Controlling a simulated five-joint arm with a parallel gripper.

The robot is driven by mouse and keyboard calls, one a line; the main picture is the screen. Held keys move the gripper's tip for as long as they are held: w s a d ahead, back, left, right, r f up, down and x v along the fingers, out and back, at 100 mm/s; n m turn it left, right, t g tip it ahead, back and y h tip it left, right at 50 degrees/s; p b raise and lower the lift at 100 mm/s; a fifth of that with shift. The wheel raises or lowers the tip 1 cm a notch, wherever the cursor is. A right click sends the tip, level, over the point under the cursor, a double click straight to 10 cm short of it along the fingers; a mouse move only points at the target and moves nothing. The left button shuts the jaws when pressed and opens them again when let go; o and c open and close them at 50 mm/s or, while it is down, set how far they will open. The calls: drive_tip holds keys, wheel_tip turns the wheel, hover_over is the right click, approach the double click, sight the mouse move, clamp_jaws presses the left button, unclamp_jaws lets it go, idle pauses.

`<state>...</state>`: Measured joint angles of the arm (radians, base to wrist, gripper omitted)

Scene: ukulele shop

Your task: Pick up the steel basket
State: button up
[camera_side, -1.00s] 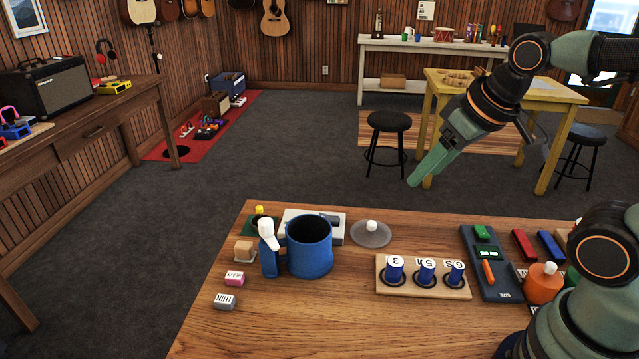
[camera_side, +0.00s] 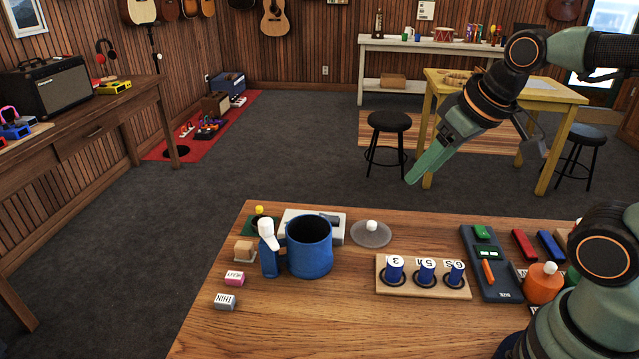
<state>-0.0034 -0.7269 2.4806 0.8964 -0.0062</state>
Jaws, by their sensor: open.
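I cannot make out a steel basket anywhere in the side view. A blue mug-like container (camera_side: 309,248) stands upright on the wooden table (camera_side: 300,318), left of centre. Something dark shows at its rim, and its inside is mostly hidden. A blue bottle with a white top (camera_side: 269,250) stands close on its left. My gripper (camera_side: 424,168) hangs in the air above and beyond the table's far edge, up and to the right of the container. It is open, tilted down to the left and touches nothing; its fingers overlap in this view.
A grey disc with a white knob (camera_side: 371,234) lies right of the container. A wooden board (camera_side: 420,290) holds blue spools. A dark tray (camera_side: 492,265) and an orange bottle (camera_side: 543,284) stand at the right, near my arm.

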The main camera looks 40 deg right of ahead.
drive_tip(key=w+a+r+n, duration=0.2)
drive_tip(key=w, duration=0.6)
drive_tip(key=n+y, duration=0.1)
drive_tip(key=n, duration=0.3)
hover_over(260, 208)
drive_tip(key=s+d, duration=0.1)
drive_tip(key=s, duration=0.4)
wheel_tip(260, 208, down, 12)
drive_tip(key=shift+g, duration=0.4)
drive_tip(key=x, duration=1.2)
drive_tip(key=shift+s+f, duration=0.1)
drive_tip(key=shift+f, duration=0.05)
clamp_jaws()
